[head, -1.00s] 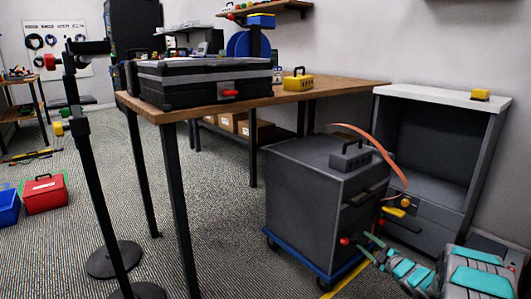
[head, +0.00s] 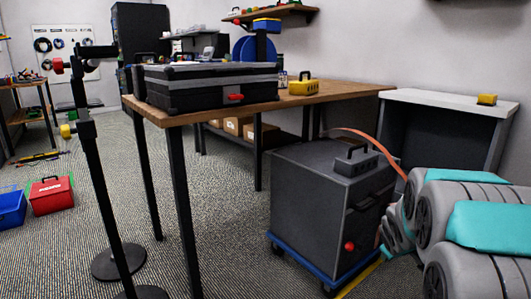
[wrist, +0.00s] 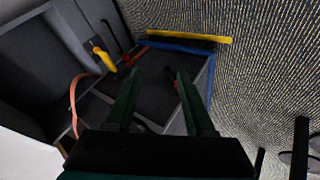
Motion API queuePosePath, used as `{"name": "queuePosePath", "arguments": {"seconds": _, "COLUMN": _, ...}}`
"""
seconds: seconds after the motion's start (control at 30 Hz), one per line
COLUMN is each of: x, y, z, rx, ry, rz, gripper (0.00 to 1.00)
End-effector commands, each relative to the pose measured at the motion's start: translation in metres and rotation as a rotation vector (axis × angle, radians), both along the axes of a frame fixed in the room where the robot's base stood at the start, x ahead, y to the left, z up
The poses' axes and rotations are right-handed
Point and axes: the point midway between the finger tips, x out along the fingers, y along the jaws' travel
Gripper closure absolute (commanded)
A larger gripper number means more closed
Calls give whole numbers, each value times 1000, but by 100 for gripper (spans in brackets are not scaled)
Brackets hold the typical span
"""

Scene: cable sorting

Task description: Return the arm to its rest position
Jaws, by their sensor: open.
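My gripper (wrist: 159,75) shows in the wrist view as two dark green fingers, spread apart with nothing held between them. Beyond the fingers lies the dark grey cabinet with its blue base edge (wrist: 211,85). In the head view my grey and teal arm fills the lower right, and my gripper is not visible there. The dark grey cabinet (head: 310,205) stands on a blue wheeled base left of my arm. An orange cable (head: 385,149) arcs from behind its top towards my arm; it also shows at the left in the wrist view (wrist: 73,104).
A wooden table (head: 340,92) with a black case (head: 200,92) and a yellow box (head: 304,87) stands behind the cabinet. A grey open-front unit (head: 440,98) is at the right, partly behind my arm. Black posts (head: 100,190) stand at left. Open carpet lies at lower left.

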Motion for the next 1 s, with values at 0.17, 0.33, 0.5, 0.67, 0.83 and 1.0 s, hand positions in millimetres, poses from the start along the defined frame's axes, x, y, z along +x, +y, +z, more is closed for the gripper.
{"name": "queuePosePath", "arguments": {"seconds": 0.17, "x": -77, "y": 40, "z": 11, "rx": 94, "ry": 119, "rz": -133, "gripper": 46}}
{"name": "queuePosePath", "arguments": {"seconds": 0.33, "x": -161, "y": 83, "z": 13, "rx": 194, "ry": 257, "rz": -247, "gripper": 46}}
{"name": "queuePosePath", "arguments": {"seconds": 0.5, "x": -248, "y": 129, "z": 13, "rx": 289, "ry": 406, "rz": -336, "gripper": 46}}
{"name": "queuePosePath", "arguments": {"seconds": 0.67, "x": -313, "y": 163, "z": 13, "rx": 354, "ry": 522, "rz": -389, "gripper": 46}}
{"name": "queuePosePath", "arguments": {"seconds": 0.83, "x": -368, "y": 188, "z": 13, "rx": 395, "ry": 627, "rz": -422, "gripper": 46}}
{"name": "queuePosePath", "arguments": {"seconds": 1.0, "x": -414, "y": 209, "z": 15, "rx": 428, "ry": 717, "rz": -442, "gripper": 46}}
